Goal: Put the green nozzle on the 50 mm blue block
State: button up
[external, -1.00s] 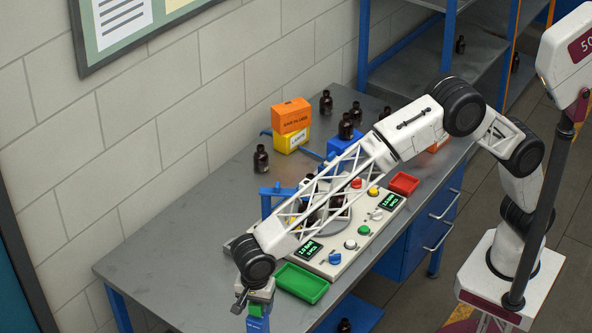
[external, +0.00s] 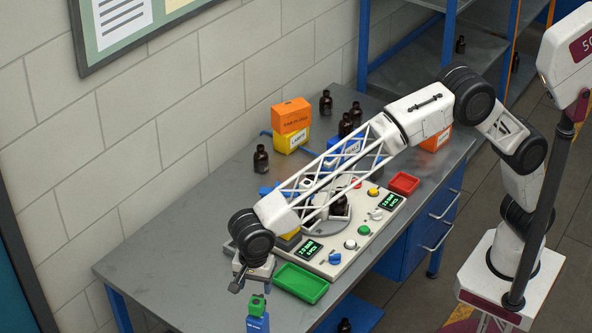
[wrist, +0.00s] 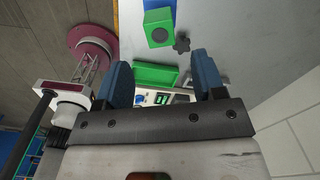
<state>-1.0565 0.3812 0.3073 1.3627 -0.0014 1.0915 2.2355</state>
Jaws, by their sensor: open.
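The green nozzle (external: 257,304) is a small green piece directly above a blue block (external: 258,323) at the bottom edge of the external view, and appears to rest on it. The block's lower part is cut off there. In the wrist view the green nozzle (wrist: 159,28) shows a round dark opening, with the blue block (wrist: 160,4) partly visible behind it. My gripper (wrist: 157,82) has two blue fingers spread apart with nothing between them. It is above and apart from the nozzle in the external view (external: 245,282).
A dark star-shaped piece (wrist: 182,42) shows beside the nozzle. A green tray (external: 300,283) and a control panel (external: 348,258) with buttons lie to the right. Amber bottles (external: 261,158) and orange and yellow boxes (external: 291,125) stand farther back. The table's left part (external: 160,245) is clear.

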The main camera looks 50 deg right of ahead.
aim_at(254, 308)
jog(key=shift+r, duration=2.1)
